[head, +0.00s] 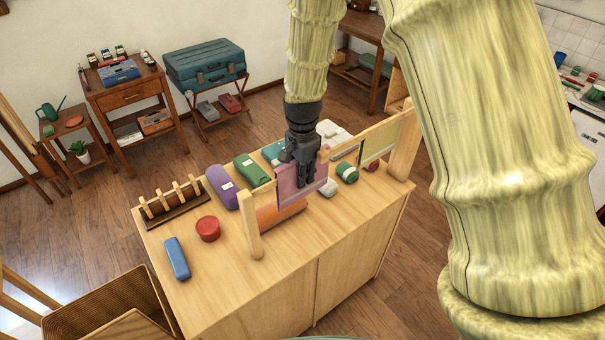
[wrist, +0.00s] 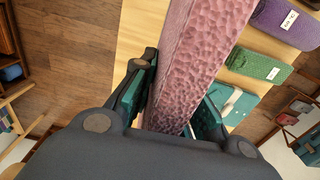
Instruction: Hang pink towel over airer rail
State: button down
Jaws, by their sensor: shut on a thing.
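The pink towel (head: 287,194) hangs as a flat panel at the wooden airer rail (head: 262,188) on the cabinet top. My gripper (head: 306,180) is at the rail and shut on the towel, pointing down. In the wrist view the towel (wrist: 200,60) runs as a long, textured strip between the two fingers (wrist: 180,95). The rail spans two upright wooden posts. My gripper and the towel hide its middle, so I cannot tell whether the towel rests on the rail.
The cabinet top (head: 220,270) also holds a purple roll (head: 222,187), a green roll (head: 252,170), a red round tin (head: 208,229), a blue case (head: 177,258) and an orange item (head: 280,214). The cabinet's front area is clear.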

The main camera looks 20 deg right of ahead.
jog(key=shift+f+b, duration=0.4)
jog(key=shift+f, duration=0.65)
jog(key=c, duration=1.3)
grip_release()
jog(key=shift+r, duration=0.1)
notch_tip(320, 180, up, 12)
jog(key=shift+f, duration=0.15)
